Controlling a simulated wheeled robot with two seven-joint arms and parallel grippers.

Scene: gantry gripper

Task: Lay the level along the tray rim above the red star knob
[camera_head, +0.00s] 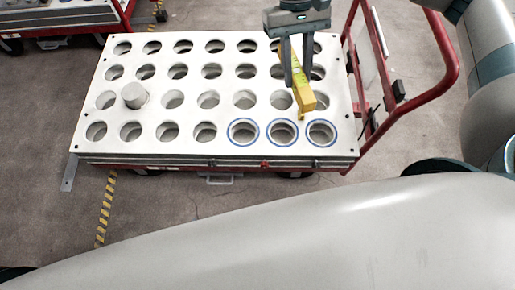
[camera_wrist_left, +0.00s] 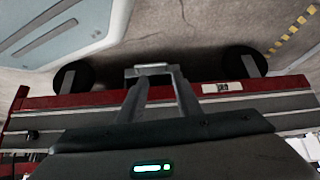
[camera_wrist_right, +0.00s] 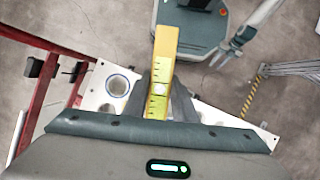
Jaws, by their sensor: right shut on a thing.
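The yellow level (camera_head: 306,101) is held by my right gripper (camera_head: 297,79) above the right part of the white tray (camera_head: 155,152). In the head view its near end points toward the tray's front edge. The red star knob (camera_head: 265,163) is on the tray's front side, between two dark knobs, below and left of the level. My left gripper (camera_wrist_left: 160,88) shows only in its wrist view, fingers apart, facing a grey handle (camera_wrist_left: 148,70) low on the trolley.
The tray has rows of round holes, three ringed in blue at the front right. A grey cylinder (camera_head: 134,95) stands in a left hole. A red trolley handle (camera_head: 448,75) rises on the right. Another trolley (camera_head: 60,18) is at the back left.

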